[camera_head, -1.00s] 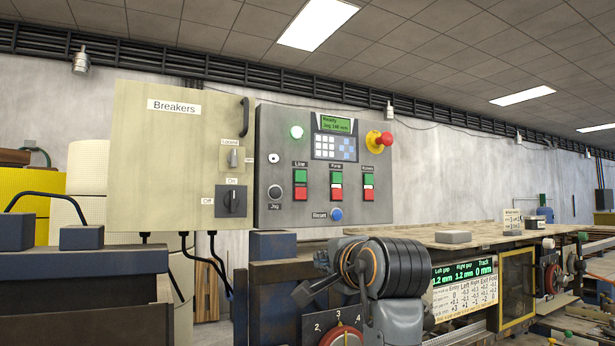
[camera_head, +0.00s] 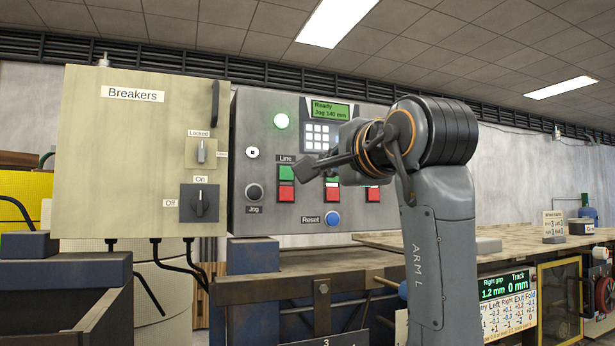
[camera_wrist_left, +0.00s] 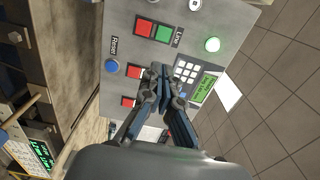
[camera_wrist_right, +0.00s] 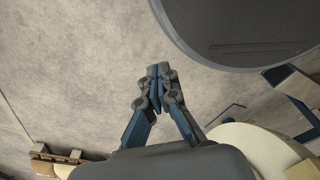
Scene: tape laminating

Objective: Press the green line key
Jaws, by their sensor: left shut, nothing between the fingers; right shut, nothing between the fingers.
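The green line key (camera_head: 287,173) sits under the "Line" label on the grey control panel, above its red key (camera_head: 287,194). In the head view, my left gripper (camera_head: 304,168) comes in from the right, with its tips just right of the green key. In the left wrist view, the green line key (camera_wrist_left: 163,33) shows clear of the closed fingertips (camera_wrist_left: 160,72). Contact with the panel cannot be told. My left gripper is shut and empty. My right gripper (camera_wrist_right: 158,75) is shut and empty in the right wrist view, away from the panel.
The panel also has a jog button (camera_head: 255,192), a blue reset button (camera_head: 333,218), a keypad (camera_head: 318,136) and a lit display (camera_head: 330,109). My left arm covers its right side. A breaker box (camera_head: 130,150) stands to the left. A worktable (camera_head: 440,238) lies below.

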